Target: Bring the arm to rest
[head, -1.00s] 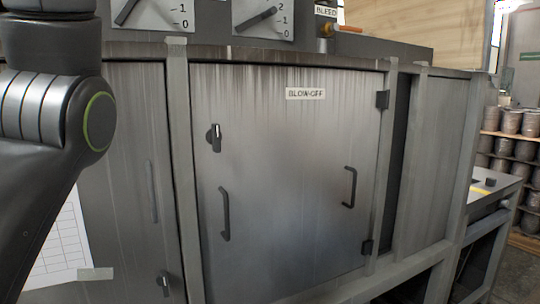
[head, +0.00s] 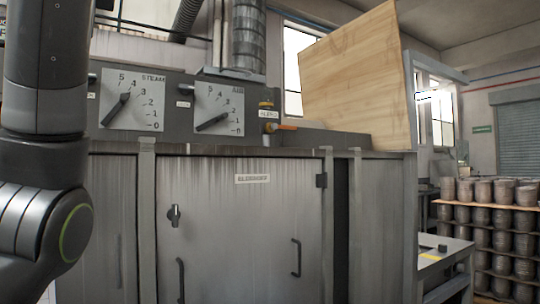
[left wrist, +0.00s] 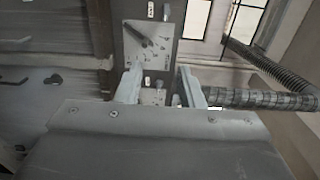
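My left arm (head: 45,150) stands upright along the left edge of the head view, in front of the grey metal cabinet. Its gripper is outside that view. In the left wrist view my left gripper (left wrist: 160,86) has its two pale fingers apart, with nothing seen between them. The gauge panel shows beyond the fingers, turned sideways. My right arm and gripper show in neither view.
The cabinet door (head: 240,225) is closed, with dark handles and a latch. Above it are the steam dial (head: 132,100) and air dial (head: 219,109), and an orange-handled valve (head: 283,127). A wooden board (head: 355,80) stands on top. Shelved cans (head: 500,215) are at right.

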